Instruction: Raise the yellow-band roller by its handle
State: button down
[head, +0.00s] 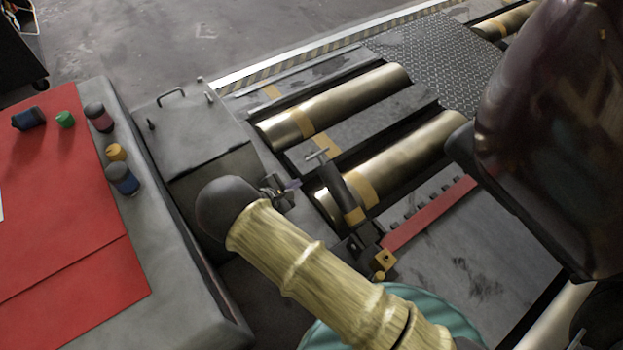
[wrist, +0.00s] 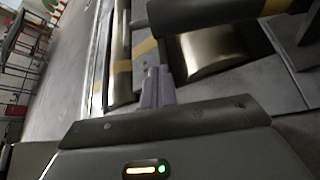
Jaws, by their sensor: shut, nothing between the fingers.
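Two brass rollers lie in the floor bed, a nearer one (head: 410,150) and a farther one (head: 350,97), each with a yellow-orange band. A dark lever (head: 338,185) with a grey T-shaped handle (head: 318,154) stands tilted beside the nearer roller, with a yellow band at its foot. My gripper (head: 294,186) is just left of the lever, apart from the handle. Its purple fingers (wrist: 157,86) are shut and empty in the wrist view. The dark lever (wrist: 205,14) crosses the top of that view, with a brass roller (wrist: 212,50) behind it.
A bench with a red mat (head: 60,200) and several small bottles is at left. A grey box lid with a handle (head: 185,125) lies beyond my gripper. A red toothed rack (head: 430,213) is right of the lever. A large dark shape (head: 550,130) blocks the right side.

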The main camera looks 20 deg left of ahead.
jog(key=shift+w+d, duration=0.1)
jog(key=shift+w, duration=0.05)
jog(key=b+x, duration=0.6)
jog(key=x, duration=0.3)
jog(key=shift+w+f, duration=0.2)
jog(key=shift+w, duration=0.15)
jog(key=shift+d+r, duration=0.1)
jog(key=shift+r, duration=0.1)
